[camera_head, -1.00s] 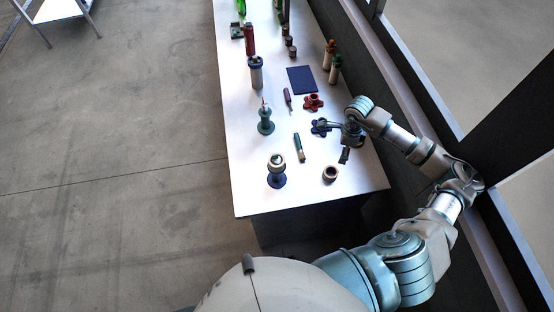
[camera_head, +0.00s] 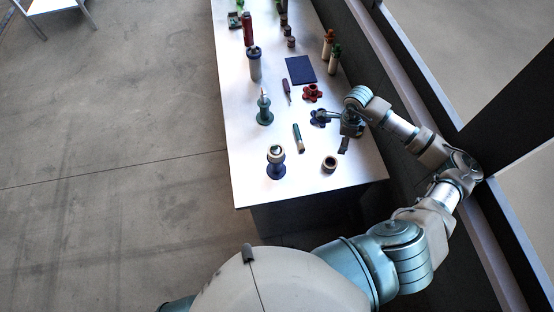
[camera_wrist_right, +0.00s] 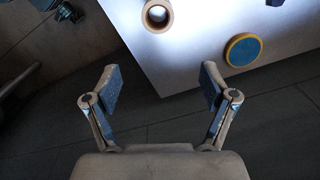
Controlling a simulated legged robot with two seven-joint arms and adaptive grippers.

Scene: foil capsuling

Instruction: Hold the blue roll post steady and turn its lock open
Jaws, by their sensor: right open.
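The post with a round blue base (camera_head: 277,172) stands upright near the table's front left edge in the head view. It carries a pale roll (camera_head: 275,153) with a darker top; how its lock is set is too small to tell. My right gripper (camera_head: 344,145) is over the table's right side, apart from the post and well to its right. In the right wrist view my right gripper (camera_wrist_right: 160,86) is open, with nothing between its fingers. My left gripper is out of view.
A tan ring (camera_head: 329,164) lies between post and right gripper; it also shows in the wrist view (camera_wrist_right: 157,15), near a blue disc with yellow rim (camera_wrist_right: 243,50). A brush (camera_head: 298,138), green post (camera_head: 265,110), blue star knob (camera_head: 319,117) and red star knob (camera_head: 313,93) stand or lie behind.

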